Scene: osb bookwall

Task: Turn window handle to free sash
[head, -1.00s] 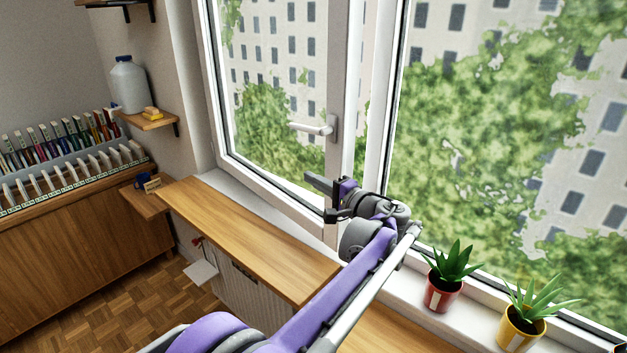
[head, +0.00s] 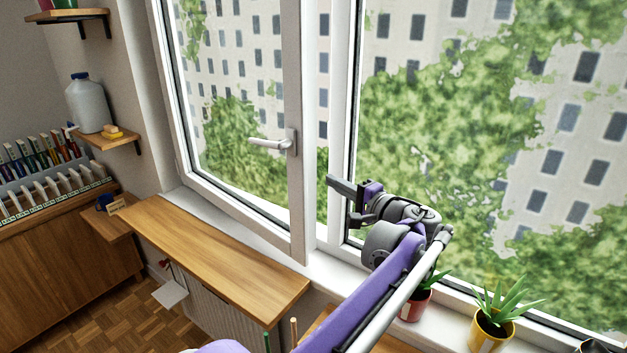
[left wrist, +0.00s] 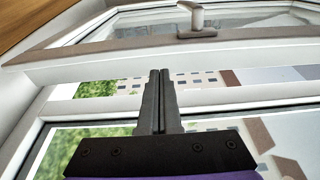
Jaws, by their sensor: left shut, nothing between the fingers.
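The white window handle (head: 268,144) sits on the free-edge stile of the left sash (head: 298,210). Its lever lies level and points left. The sash stands ajar, with an open gap between its free edge and the frame post (head: 343,90). The handle also shows at the top of the left wrist view (left wrist: 196,17). My left gripper (head: 332,185) is right of and below the handle, by the gap and post, apart from the handle. Its dark fingers (left wrist: 160,75) are closed together and empty.
A wooden shelf board (head: 215,260) runs below the window, above a radiator. A red pot (head: 414,306) and a yellow pot (head: 490,330) with plants stand on the sill, the red one partly behind my arm. A white jug (head: 88,105) stands on a shelf at left.

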